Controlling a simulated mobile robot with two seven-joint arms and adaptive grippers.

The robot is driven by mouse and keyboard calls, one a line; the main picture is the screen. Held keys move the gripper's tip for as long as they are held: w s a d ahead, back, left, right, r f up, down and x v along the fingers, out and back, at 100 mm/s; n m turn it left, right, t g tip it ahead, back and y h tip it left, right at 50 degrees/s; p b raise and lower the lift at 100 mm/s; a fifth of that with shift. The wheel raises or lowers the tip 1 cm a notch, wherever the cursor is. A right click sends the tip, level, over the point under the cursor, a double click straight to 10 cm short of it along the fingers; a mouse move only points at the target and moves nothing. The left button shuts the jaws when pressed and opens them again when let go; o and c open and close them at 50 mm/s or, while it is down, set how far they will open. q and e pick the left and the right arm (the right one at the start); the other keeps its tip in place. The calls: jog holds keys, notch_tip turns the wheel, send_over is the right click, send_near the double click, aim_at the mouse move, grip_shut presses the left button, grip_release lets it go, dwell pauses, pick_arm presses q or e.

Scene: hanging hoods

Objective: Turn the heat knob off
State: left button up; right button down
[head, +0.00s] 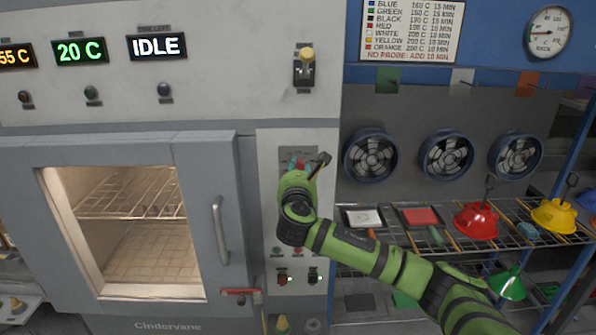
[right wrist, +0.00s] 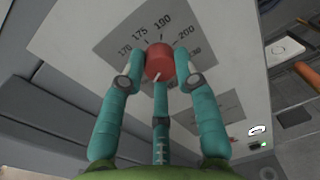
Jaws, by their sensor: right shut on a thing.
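A short white mark shows on the knob's lower side in the right wrist view. My right gripper (right wrist: 158,68) has its teal fingers closed around the knob, one on each side and one below. In the head view, my right gripper (head: 299,166) is at the upper part of the white control panel (head: 265,150) and hides most of the knob. My left gripper is not in view.
The oven door (head: 205,165) with its handle (head: 220,230) is shut, left of the panel. Displays read 20 C (head: 81,51) and IDLE (head: 157,45). A rack (head: 460,233) with red (head: 476,222) and yellow (head: 553,216) hoods stands right, below several fans.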

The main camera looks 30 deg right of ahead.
jog(key=shift+r, duration=0.35)
jog(key=c, duration=0.9)
grip_release()
jog(key=shift+f, duration=0.15)
jog(key=shift+s+a+f, duration=0.1)
jog(key=shift+s+a, duration=0.2)
jog(key=shift+s, duration=0.05)
jog(key=v, duration=1.1)
